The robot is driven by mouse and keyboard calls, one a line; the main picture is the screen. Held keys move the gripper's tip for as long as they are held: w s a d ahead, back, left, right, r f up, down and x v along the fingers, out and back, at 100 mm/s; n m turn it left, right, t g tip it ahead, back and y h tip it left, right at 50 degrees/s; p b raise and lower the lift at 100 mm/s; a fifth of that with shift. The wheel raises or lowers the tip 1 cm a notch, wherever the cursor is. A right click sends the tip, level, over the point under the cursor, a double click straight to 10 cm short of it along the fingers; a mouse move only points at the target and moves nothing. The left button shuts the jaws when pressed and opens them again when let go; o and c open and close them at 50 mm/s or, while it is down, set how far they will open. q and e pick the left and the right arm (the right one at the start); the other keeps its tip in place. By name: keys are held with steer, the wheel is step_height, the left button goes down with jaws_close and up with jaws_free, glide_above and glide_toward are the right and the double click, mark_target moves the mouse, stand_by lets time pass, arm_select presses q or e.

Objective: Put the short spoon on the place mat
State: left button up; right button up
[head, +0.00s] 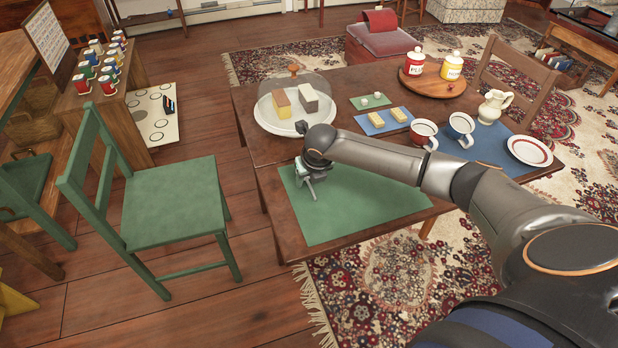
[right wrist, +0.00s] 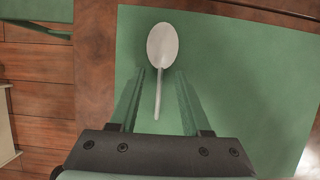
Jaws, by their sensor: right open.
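The short spoon (right wrist: 162,45) is pale grey and shows in the right wrist view. It lies on the green place mat (right wrist: 230,60), near one edge, with its handle between my open fingers. The place mat (head: 370,210) also shows in the head view, on the near part of the table. My right gripper (right wrist: 160,75) is open, with a finger on each side of the handle and a gap to both. In the head view my right gripper (head: 315,190) is over the left part of the mat and hides the spoon. My left gripper is out of view.
A glass-domed plate (head: 291,105) stands behind my right gripper. Two mugs (head: 424,134), a white jug (head: 493,107), a plate (head: 529,150) and a round wooden tray (head: 433,82) with jars stand farther back. A green chair (head: 170,197) is left of the table.

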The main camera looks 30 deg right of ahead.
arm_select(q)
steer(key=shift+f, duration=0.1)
arm_select(e)
steer(key=shift+r, duration=0.15)
steer(key=shift+r, duration=0.35)
arm_select(q)
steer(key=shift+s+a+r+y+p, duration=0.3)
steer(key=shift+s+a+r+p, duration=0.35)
steer(key=shift+p, duration=0.5)
arm_select(e)
steer(key=v, duration=1.1)
steer(key=shift+s, duration=0.2)
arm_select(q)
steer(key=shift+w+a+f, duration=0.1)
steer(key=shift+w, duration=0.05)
arm_select(e)
steer(key=shift+r, duration=0.15)
